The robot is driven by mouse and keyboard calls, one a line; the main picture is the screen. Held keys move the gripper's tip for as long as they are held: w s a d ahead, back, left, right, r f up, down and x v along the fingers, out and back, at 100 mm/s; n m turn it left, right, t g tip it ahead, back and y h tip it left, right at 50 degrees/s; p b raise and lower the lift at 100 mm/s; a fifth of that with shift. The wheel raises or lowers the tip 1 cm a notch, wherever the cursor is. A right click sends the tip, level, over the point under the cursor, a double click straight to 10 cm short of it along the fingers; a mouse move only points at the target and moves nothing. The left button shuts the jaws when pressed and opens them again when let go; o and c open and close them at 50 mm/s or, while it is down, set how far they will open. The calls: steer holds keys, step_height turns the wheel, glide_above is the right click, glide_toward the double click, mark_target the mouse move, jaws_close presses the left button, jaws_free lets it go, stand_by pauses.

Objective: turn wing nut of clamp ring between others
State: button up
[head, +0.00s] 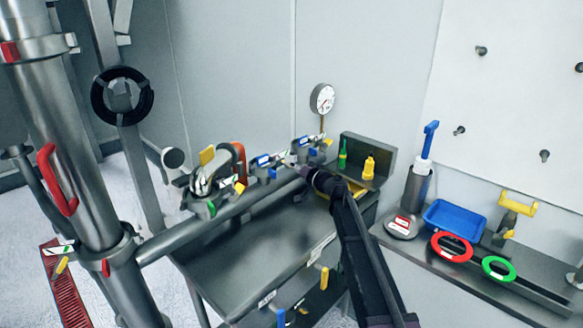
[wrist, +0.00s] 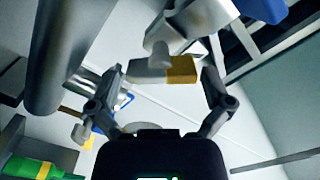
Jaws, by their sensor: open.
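A steel pipe (head: 215,226) carries a row of clamps with blue, yellow and green parts in the head view. One clamp (head: 262,163) with a blue label sits between a larger clamp assembly at the left and another clamp (head: 303,143) near the gauge. My gripper (head: 297,169) reaches in from the lower right, close beside these two clamps. In the wrist view my gripper (wrist: 162,82) is open. A wing nut with a grey wing (wrist: 148,69) and a yellow wing (wrist: 182,69) shows between the fingertips. I cannot tell whether the fingers touch it.
The larger clamp assembly has an orange-red part (head: 238,152). A pressure gauge (head: 322,98) stands behind the pipe. A bench at right holds a blue tray (head: 455,220) and red and green rings. The grey table top is largely clear.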

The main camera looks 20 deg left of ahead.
steer(key=c, duration=0.9)
steer(key=shift+o, duration=0.2)
